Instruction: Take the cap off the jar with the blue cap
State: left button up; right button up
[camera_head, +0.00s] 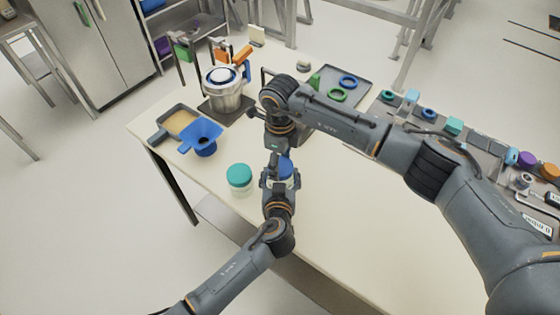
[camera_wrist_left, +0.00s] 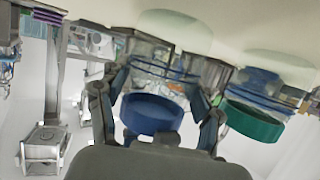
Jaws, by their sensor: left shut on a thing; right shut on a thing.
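The jar with the blue cap (camera_head: 286,168) stands on the table between my two grippers, partly covered by them in the head view. In the left wrist view, which looks upside down, its blue cap (camera_wrist_left: 152,113) is on the clear jar body (camera_wrist_left: 155,72). My left gripper (camera_head: 280,180) is shut around this jar, with a finger on each side. My right gripper (camera_head: 277,148) points down from above at the blue cap and is shut on it; its fingertips are hard to make out. A jar with a green cap (camera_head: 240,175) stands just left, apart from the grippers.
A grey tray with rings (camera_head: 345,75) lies at the back. The front right tabletop (camera_head: 370,210) is clear.

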pick_arm(q)
jog(key=shift+f, duration=0.15)
pick_arm(e)
jog(key=shift+r, duration=2.05)
pick_arm(q)
jog(key=o, duration=1.8)
jog(key=shift+c, duration=0.2)
jog(key=shift+s, duration=0.15)
